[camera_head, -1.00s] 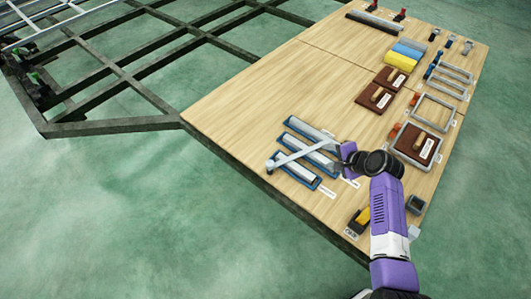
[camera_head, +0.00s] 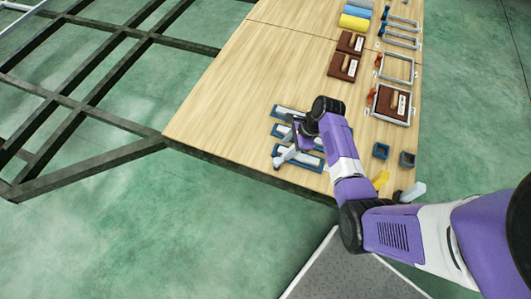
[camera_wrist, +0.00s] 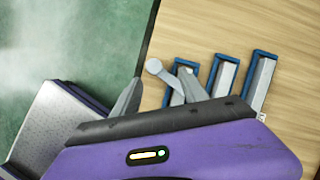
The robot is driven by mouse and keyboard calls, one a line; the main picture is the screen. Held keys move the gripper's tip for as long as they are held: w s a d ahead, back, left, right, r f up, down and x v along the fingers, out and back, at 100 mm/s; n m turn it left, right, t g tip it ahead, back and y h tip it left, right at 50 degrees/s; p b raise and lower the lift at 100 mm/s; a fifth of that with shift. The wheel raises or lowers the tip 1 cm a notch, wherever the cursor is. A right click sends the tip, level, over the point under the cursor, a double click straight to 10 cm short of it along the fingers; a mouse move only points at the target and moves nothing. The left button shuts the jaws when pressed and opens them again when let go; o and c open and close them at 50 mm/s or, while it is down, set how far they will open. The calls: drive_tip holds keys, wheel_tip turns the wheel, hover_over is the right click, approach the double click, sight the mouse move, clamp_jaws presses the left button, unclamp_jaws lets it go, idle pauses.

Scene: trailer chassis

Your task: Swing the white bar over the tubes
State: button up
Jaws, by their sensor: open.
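Three grey tubes lie side by side in blue holders at the near edge of the wooden table; one tube shows in the head view (camera_head: 292,111) and another in the wrist view (camera_wrist: 225,78). The white bar shows in the wrist view as a round end (camera_wrist: 153,67) with a short length running under my gripper. The rest of the bar is hidden, so I cannot tell how it lies over the tubes. My gripper (camera_head: 296,160) is open, low over the near tubes. In the wrist view its grey fingers (camera_wrist: 160,80) stand on either side of the bar's end.
Brown boxes (camera_head: 344,66), grey frames (camera_head: 397,68) and small blue and grey blocks (camera_head: 381,151) stand on the table's right side. The wooden table (camera_head: 225,105) is bare left of the tubes. A dark metal chassis (camera_head: 90,171) adjoins its left edge.

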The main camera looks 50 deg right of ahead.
sight(277, 160)
drive_tip(key=shift+m, duration=0.5)
drive_tip(key=x, duration=0.2)
drive_tip(key=b+x, duration=0.1)
drive_tip(key=x, duration=0.2)
drive_tip(key=a+b+x, duration=0.1)
drive_tip(key=x, duration=0.2)
drive_tip(key=shift+s, duration=0.35)
drive_tip(key=shift+d, duration=0.1)
clamp_jaws()
idle(0.7)
